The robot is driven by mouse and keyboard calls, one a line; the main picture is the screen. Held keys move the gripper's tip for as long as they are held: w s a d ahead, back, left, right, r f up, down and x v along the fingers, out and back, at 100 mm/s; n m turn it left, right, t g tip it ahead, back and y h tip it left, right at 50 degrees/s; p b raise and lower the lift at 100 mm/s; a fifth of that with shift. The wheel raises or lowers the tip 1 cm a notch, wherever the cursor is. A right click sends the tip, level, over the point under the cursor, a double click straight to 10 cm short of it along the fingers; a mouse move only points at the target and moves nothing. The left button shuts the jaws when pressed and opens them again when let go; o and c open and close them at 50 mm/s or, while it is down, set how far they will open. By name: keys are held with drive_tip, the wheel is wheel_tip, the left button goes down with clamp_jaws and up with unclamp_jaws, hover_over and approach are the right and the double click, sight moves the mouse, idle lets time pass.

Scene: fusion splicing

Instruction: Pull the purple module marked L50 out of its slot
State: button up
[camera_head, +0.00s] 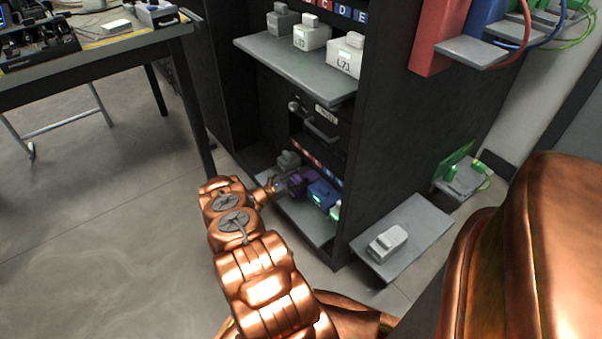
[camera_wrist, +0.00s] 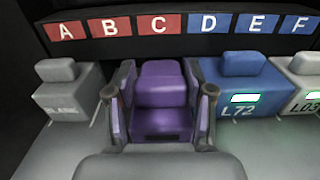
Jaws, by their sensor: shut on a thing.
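The purple module (camera_wrist: 160,92) sits on the low shelf in the wrist view, below the red B and C labels. Its marking cannot be read. My gripper (camera_wrist: 160,103) has one finger against each side of the module and is shut on it. The gripper's palm covers the near bottom of the wrist view. In the head view the purple module (camera_head: 298,182) shows small in the rack's lowest bay, partly behind my gripper (camera_head: 283,186).
A grey BLANK module (camera_wrist: 68,92) stands left of the purple one. A blue L72 module (camera_wrist: 240,90) stands close on its right, then a light L03 module (camera_wrist: 303,85). The label strip (camera_wrist: 180,48) runs behind. A low grey plate (camera_head: 405,225) holds a white module.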

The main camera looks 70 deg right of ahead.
drive_tip(key=shift+p+v, duration=0.3)
drive_tip(key=shift+v, duration=1.05)
drive_tip(key=o, duration=1.4)
drive_tip(key=v, duration=1.2)
